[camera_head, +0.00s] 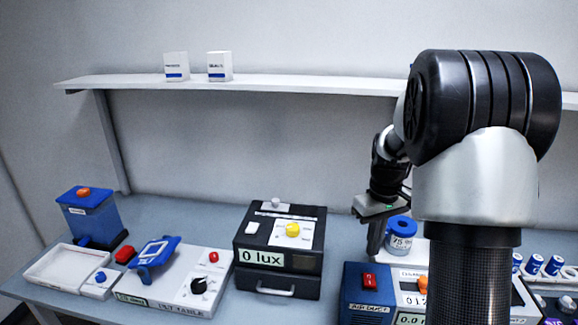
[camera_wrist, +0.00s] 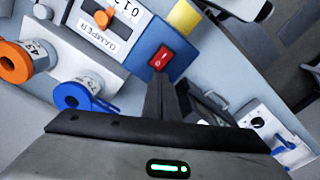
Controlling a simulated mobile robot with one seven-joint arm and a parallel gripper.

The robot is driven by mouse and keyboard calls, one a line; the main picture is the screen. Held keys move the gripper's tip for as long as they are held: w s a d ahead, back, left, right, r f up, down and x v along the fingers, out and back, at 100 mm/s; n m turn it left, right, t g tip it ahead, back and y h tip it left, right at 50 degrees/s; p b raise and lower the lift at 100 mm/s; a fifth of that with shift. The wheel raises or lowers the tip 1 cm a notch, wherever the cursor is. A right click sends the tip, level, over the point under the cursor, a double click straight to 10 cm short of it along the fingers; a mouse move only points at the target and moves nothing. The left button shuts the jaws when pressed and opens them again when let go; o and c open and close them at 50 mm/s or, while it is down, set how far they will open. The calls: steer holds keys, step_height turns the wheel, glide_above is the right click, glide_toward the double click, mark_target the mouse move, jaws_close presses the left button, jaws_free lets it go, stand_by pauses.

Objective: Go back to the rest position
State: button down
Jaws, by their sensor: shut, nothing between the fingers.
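My gripper (camera_head: 375,250) hangs over the bench with its fingers pointing down, just left of a blue-topped spool labelled 75 (camera_head: 400,232) in the head view. In the wrist view my gripper (camera_wrist: 165,82) shows its dark fingers together with nothing between them. A red rocker switch (camera_wrist: 161,57) on a blue box appears close beyond the fingertips in that view. Much of the bench on the right is hidden behind my arm in the head view.
A black lux box (camera_head: 262,256) stands mid-bench. Left are a white panel with knobs (camera_head: 190,290), a white tray (camera_head: 65,262) and a blue container (camera_head: 88,215). The blue switch box (camera_head: 368,302) is near my gripper. A shelf (camera_head: 300,83) runs above.

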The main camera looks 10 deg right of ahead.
steer(key=s+a+r+m+t, duration=0.2)
steer(key=s+a+r+t, duration=0.2)
steer(key=s+a+r, duration=0.9)
steer(key=s+r+t, duration=0.1)
steer(key=s+r, duration=0.1)
steer(key=s, duration=0.7)
steer(key=shift+s+a+m, duration=0.3)
steer(key=shift+s+a, duration=0.05)
steer(key=shift+a, duration=0.05)
